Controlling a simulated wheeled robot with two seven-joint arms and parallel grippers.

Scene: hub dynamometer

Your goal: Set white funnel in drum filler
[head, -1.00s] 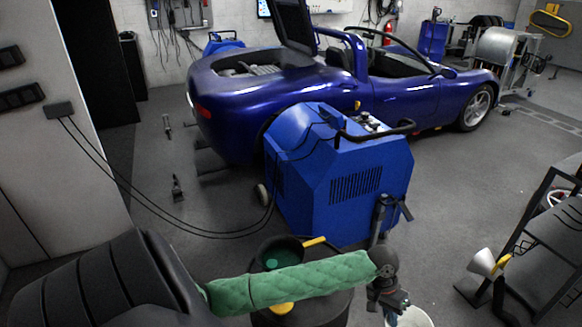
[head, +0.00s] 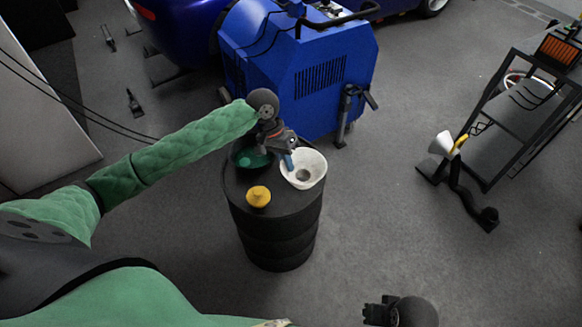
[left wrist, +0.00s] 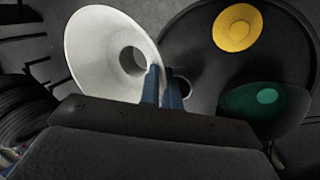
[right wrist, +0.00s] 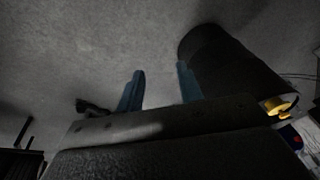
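The white funnel (head: 304,172) is at the right part of the black drum's top in the head view. My left gripper (head: 289,162) is shut on the funnel's rim. In the left wrist view the blue fingers (left wrist: 161,88) pinch the wall of the white funnel (left wrist: 92,50). A dark round opening (left wrist: 184,86) in the drum top shows just right of the fingers, so the funnel appears beside it. Whether the funnel touches the drum (head: 275,225) cannot be told. My right gripper (right wrist: 160,88) is open and empty, low beside the drum.
A green funnel (head: 250,158) and a yellow cap-like piece (head: 258,196) are on the drum top. A blue machine (head: 310,75) stands behind the drum. A black shelf rack (head: 520,130), with another white funnel (head: 443,143) near it, is at right.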

